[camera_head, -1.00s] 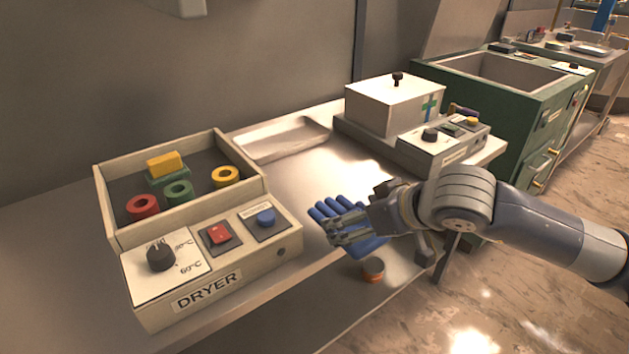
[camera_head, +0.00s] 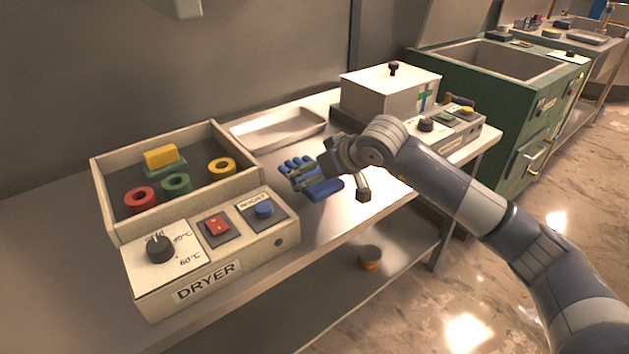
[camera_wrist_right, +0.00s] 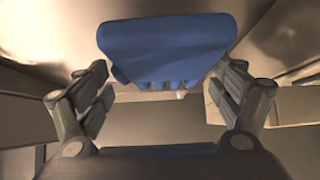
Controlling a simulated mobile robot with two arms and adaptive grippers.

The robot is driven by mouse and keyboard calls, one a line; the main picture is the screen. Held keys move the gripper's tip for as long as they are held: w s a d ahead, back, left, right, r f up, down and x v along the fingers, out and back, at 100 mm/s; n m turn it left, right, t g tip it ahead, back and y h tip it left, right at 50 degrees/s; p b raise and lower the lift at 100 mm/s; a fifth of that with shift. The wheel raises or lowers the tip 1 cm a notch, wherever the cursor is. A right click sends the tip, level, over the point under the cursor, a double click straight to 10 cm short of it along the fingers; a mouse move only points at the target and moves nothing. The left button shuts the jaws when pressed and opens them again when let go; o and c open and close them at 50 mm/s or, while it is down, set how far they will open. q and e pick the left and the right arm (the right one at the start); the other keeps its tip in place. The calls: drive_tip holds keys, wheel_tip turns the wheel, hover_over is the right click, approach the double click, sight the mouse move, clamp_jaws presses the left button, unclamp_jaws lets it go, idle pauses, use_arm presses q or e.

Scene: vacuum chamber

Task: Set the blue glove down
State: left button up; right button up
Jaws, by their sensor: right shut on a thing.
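The blue glove (camera_head: 322,188) is at my right gripper (camera_head: 306,178), just right of the dryer, over the metal bench top. The gripper is shut on it, and the glove's fingers point to the upper left. In the right wrist view the blue glove (camera_wrist_right: 168,50) lies across the gripper's two fingers (camera_wrist_right: 160,95). Whether the glove touches the bench top I cannot tell. My left gripper is not in view.
The dryer (camera_head: 250,255) with colored rings and a yellow block stands at left. A shallow metal tray (camera_head: 275,130) lies behind the glove. A white box (camera_head: 390,90) stands at the back right.

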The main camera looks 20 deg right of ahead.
drive_tip(key=shift+w+a, duration=0.1)
drive_tip(key=shift+w, duration=0.2)
wheel_tip(320, 180, down, 3)
drive_tip(key=shift+r, duration=0.1)
drive_tip(key=shift+f, duration=0.35)
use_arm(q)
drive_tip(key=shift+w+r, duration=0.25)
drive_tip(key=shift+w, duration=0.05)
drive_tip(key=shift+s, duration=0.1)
use_arm(e)
drive_tip(key=shift+f, duration=0.1)
